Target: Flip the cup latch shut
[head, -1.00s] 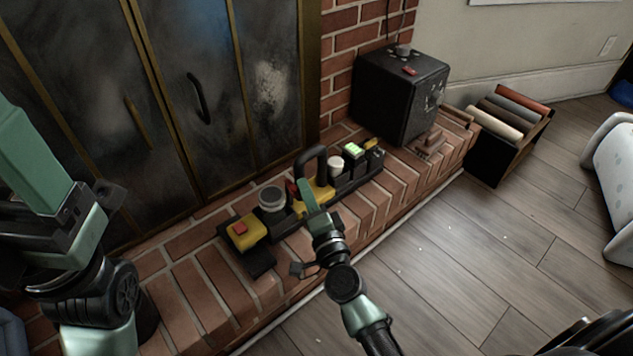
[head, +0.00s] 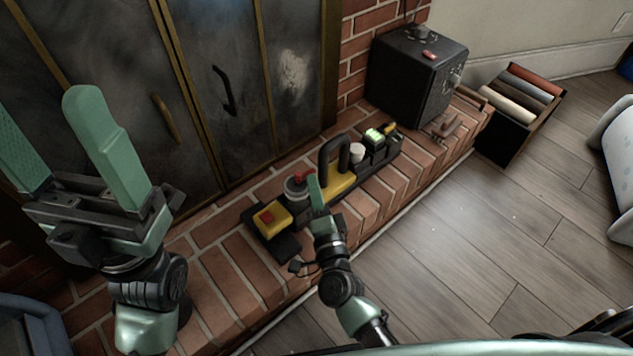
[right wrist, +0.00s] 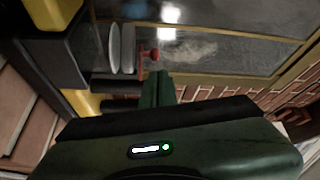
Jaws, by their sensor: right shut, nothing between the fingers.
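The cup latch appears as a round grey cup (head: 294,191) with a red lever (head: 304,175) at its upper right edge, on the dark rail on the brick hearth. In the right wrist view the cup (right wrist: 115,48) shows edge-on, with the red lever (right wrist: 148,57) beside it. My right gripper (head: 313,178) is shut and empty, its tips close beside the red lever. I cannot tell whether they touch it. My left gripper (head: 65,135) is open and empty at the left, in front of the fireplace doors, away from the rail.
The rail also carries a yellow box with a red button (head: 271,220), a black handle on a yellow base (head: 338,184), a white knob (head: 357,153) and a green-lit switch (head: 375,137). A black box (head: 415,80) stands behind.

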